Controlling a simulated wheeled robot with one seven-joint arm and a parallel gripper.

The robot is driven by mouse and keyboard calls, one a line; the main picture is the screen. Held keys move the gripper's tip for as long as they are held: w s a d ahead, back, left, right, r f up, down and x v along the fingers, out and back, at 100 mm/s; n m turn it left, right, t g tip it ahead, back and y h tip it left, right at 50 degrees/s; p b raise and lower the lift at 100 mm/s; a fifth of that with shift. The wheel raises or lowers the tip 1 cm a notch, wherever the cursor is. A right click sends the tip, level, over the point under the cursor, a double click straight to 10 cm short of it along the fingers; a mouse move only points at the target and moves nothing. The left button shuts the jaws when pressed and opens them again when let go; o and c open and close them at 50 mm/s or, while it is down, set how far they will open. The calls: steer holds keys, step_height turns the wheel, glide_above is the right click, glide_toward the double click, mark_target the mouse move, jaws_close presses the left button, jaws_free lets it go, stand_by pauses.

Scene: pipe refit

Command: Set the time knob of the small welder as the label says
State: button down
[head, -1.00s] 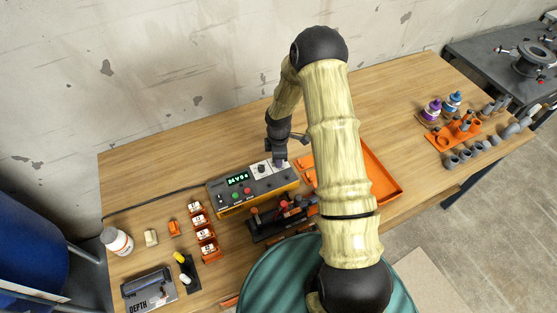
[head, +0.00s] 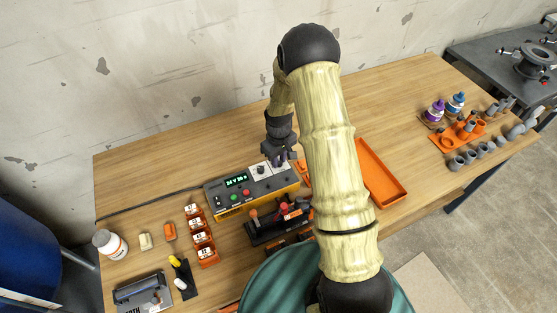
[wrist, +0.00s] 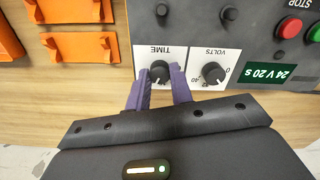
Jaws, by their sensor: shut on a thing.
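The small welder (head: 228,205) is a grey-topped, orange-sided box on the bench. In the wrist view its green display (wrist: 285,73) reads "24 V 20 s". The black time knob (wrist: 160,70) sits on a white plate marked TIME, beside the volts knob (wrist: 213,72) on its own plate. My gripper (wrist: 160,76) has its two purple fingers shut on the time knob, one on each side. The fingers partly cover the knob and its scale. In the head view my gripper (head: 281,164) is at the welder's right end. The label's writing is too small to read.
Orange holders with white cards (head: 202,240) stand left of the welder. A dark clamp fixture with red handles (head: 283,208) is close in front. An orange tray (head: 391,187) lies to the right, beyond my arm. A white bottle (head: 112,243) is at the far left.

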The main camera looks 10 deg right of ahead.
mark_target(279, 161)
steer(key=m+b, duration=0.1)
steer(key=m, duration=0.3)
steer(key=shift+w+m, duration=0.1)
steer(key=shift+m, duration=0.2)
steer(key=m, duration=0.4)
steer(key=shift+r+m, duration=0.1)
steer(key=shift+m, duration=0.2)
steer(key=c, duration=1.2)
jaws_free()
steer(key=shift+c, duration=0.2)
step_height(279, 161, up, 17)
steer(key=b, duration=0.2)
steer(key=shift+r, duration=0.15)
